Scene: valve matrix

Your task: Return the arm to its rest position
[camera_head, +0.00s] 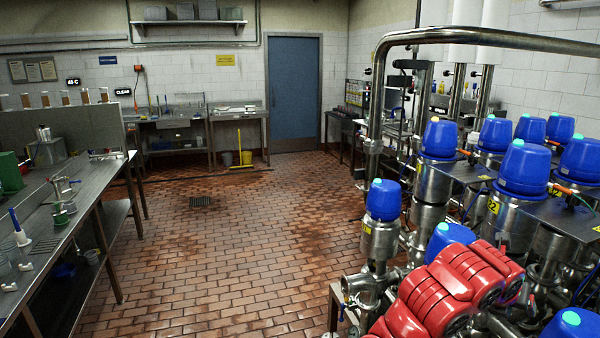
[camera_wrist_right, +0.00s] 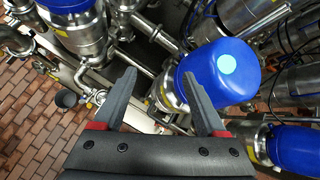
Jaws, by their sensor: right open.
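My right arm (camera_head: 445,290), with its red housings, reaches in from the bottom right of the head view, low in front of the valve matrix. In the right wrist view my right gripper (camera_wrist_right: 165,88) is open, its two dark fingers spread apart with nothing held between them. A blue-capped valve (camera_wrist_right: 222,72) with a pale cyan top lies beyond and beside the right-hand finger; I cannot tell whether they touch. My left arm and gripper are not in view.
Several blue-capped steel valves (camera_head: 382,200) and pipes crowd the right side around my arm. A bent steel pipe (camera_head: 372,100) rises there. A steel workbench (camera_head: 85,190) stands at the left. The tiled floor (camera_head: 230,250) between is clear. A blue door (camera_head: 293,95) is at the back.

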